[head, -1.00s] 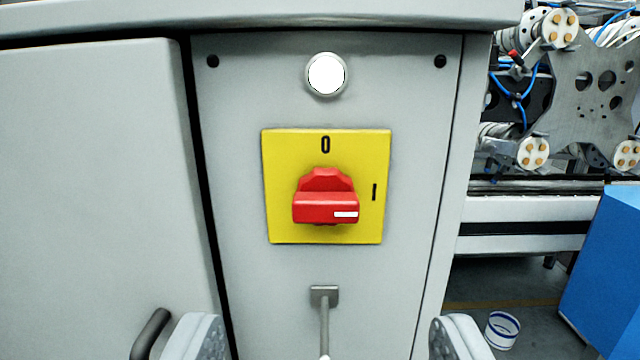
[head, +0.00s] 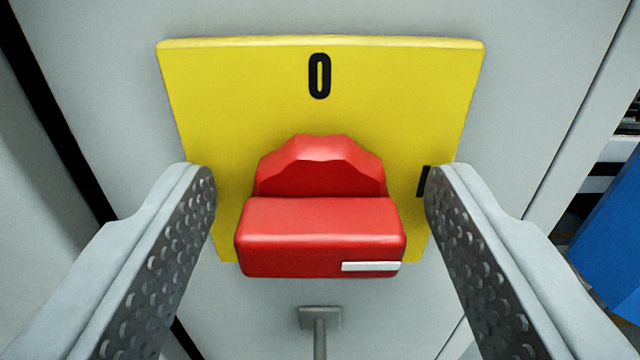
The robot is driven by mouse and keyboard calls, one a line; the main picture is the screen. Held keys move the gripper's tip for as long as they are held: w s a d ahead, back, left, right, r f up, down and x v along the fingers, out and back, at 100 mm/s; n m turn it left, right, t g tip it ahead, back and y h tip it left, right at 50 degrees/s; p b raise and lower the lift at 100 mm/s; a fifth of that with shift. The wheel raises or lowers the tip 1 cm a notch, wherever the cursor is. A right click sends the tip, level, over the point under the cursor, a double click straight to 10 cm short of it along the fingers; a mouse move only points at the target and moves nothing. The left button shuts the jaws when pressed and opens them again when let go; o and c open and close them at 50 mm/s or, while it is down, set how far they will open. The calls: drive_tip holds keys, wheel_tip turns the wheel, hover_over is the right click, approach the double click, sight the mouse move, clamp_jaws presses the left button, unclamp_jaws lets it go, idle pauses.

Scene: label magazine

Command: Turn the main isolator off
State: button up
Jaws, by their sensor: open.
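The main isolator is a red rotary handle (head: 320,235) on a yellow plate (head: 240,90) on a grey cabinet panel. The handle's grip bar lies horizontal, and its white mark is at the right end, on the side of the "I". The black "0" (head: 319,76) is at the top of the plate. The "I" at the right is partly hidden by the right finger. My gripper (head: 320,190) is open, with one finger on each side of the handle. There is a gap between each finger and the handle.
A small grey bracket with a rod (head: 320,318) is on the panel below the plate. A dark door gap (head: 60,120) runs down the left. A blue object (head: 612,215) is at the far right, beyond the panel's edge.

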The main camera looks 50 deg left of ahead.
drive_tip(key=c, duration=1)
drive_tip(key=n, duration=0.4)
drive_tip(key=shift+s+n, duration=0.1)
drive_tip(key=shift+n, duration=0.3)
drive_tip(key=n, duration=0.4)
drive_tip(key=shift+f, duration=0.1)
drive_tip(key=n, duration=0.5)
drive_tip(key=shift+s+a+f, duration=0.1)
drive_tip(key=shift+f+n, duration=0.1)
drive_tip(key=shift+n, duration=1.8)
